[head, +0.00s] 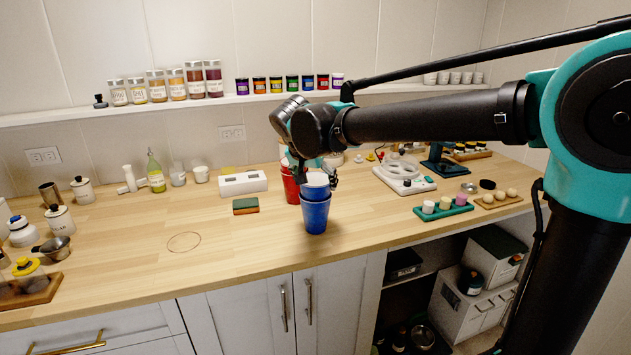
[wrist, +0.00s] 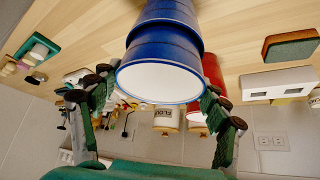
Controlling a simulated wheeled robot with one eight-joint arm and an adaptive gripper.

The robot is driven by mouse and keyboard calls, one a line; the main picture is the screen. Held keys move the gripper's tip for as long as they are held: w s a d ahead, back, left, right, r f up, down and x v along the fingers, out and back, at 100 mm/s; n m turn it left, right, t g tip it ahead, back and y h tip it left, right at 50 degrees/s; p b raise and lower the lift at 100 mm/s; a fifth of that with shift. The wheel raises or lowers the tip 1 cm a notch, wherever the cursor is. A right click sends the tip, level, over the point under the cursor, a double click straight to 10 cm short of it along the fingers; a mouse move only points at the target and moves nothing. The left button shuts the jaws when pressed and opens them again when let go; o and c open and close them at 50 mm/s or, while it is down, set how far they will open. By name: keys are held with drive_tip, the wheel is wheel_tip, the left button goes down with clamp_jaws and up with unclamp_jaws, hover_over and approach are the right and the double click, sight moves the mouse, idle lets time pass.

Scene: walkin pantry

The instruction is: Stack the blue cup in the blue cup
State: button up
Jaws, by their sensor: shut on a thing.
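One blue cup (head: 316,190) is held upright in my gripper (head: 312,177), with its lower part inside a second blue cup (head: 315,217). The lower cup is upright at the counter's front part. The wrist view shows the held cup's round rim and pale inside (wrist: 160,82), with the other blue cup (wrist: 168,12) around its far end. My gripper's fingers (wrist: 163,88) are on either side of the held cup near its rim. A red cup (head: 291,188) stands just behind, partly hidden by the blue cups and gripper.
A green and brown sponge (head: 246,206) and a white box (head: 243,183) lie to the left. A white scale-like device (head: 404,178) and a green tray (head: 443,210) of small cups are to the right.

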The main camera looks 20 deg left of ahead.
drive_tip(key=shift+f, duration=0.55)
drive_tip(key=o, duration=0.7)
drive_tip(key=shift+o, duration=0.2)
drive_tip(key=shift+r, duration=0.1)
